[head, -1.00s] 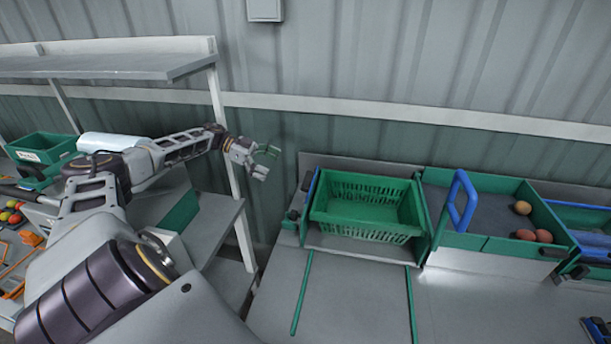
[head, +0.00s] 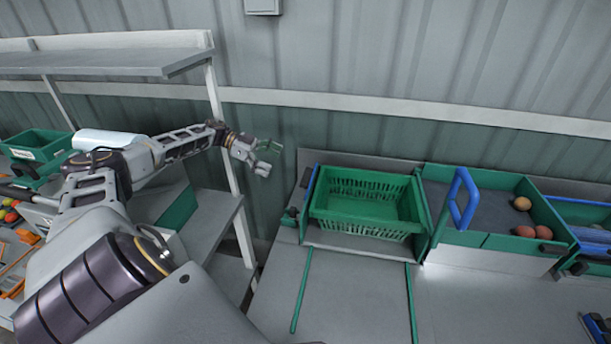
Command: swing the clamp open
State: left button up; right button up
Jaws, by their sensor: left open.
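My left gripper (head: 266,158) is open and empty, held in the air in front of the wall, up and to the left of the green crate. The empty green crate (head: 366,228) sits in a bay at the back of the grey bench. A blue bar (head: 310,189) with dark parts (head: 290,214) stands along the crate's left side and looks like the clamp. The gripper is apart from it. A blue handle loop (head: 460,200) stands right of the crate, at the grey-floored tray. My right gripper is not in view.
The green-walled tray (head: 497,245) to the right holds a few round fruits (head: 524,231). Green guide strips (head: 301,291) run forward on the bench (head: 356,290), which is clear between them. A shelf with a white post (head: 233,190) stands close to my left arm.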

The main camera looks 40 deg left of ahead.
aim_at(306, 175)
pick_arm(q)
jog(key=p+x, duration=0.2)
jog(key=x, duration=1)
jog(key=shift+d+f, duration=0.1)
jog(key=shift+d, duration=0.1)
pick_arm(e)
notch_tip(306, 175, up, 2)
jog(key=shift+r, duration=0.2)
pick_arm(q)
jog(key=c, duration=0.8)
jog(key=shift+s+a+f+t+h+b, duration=0.1)
jog(key=shift+a+f+t+h+b, duration=0.25)
jog(key=shift+h+b, duration=0.4)
jog(key=t+h+b, duration=0.1)
jog(key=b, duration=0.1)
jog(key=t+h+b, duration=0.1)
jog(key=h+b, duration=0.1)
jog(key=shift+s+a+f, duration=0.2)
jog(key=shift+a, duration=0.15)
jog(key=o, duration=0.8)
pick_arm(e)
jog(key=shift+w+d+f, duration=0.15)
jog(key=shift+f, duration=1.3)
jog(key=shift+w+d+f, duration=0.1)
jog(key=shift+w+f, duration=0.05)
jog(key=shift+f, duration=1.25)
